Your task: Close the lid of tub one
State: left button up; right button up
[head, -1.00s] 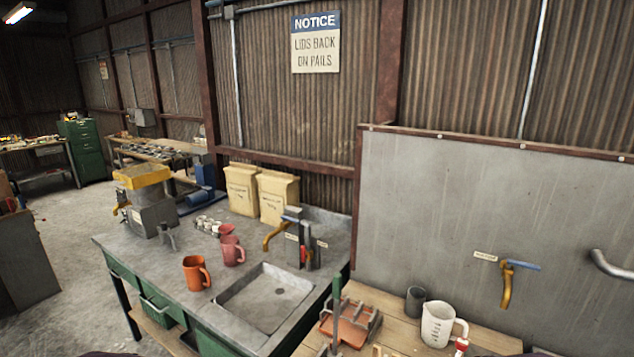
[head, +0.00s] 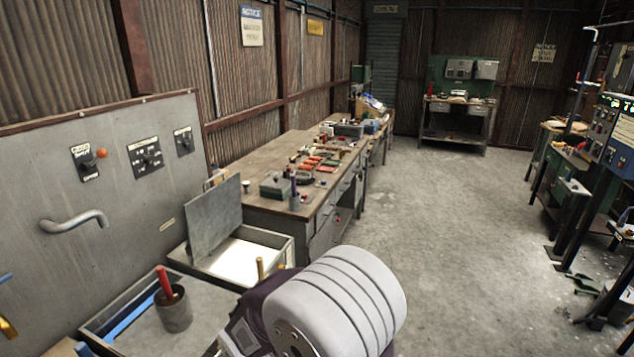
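A grey tub (head: 282,253) with pale, whitish contents stands at the lower left of the middle. Its flat grey lid (head: 214,222) stands up, open, along its left side. A second grey tub or tray (head: 117,304) is nearer, with a blue strip at its left inside. I cannot read which one is tub one. One of my arms, with a thick ribbed pale grey link, comes up from the bottom middle and hides part of the near area. Neither gripper's fingers show.
A dark cup (head: 174,312) with a red-handled tool stands at the nearer tub. A bent pipe (head: 75,221) sticks out of the grey panel (head: 110,175) at left. A cluttered workbench (head: 268,208) stands behind the open tub. The floor (head: 440,230) at right is mostly clear.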

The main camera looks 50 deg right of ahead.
aim_at(211, 217)
jog(key=z, duration=0.85)
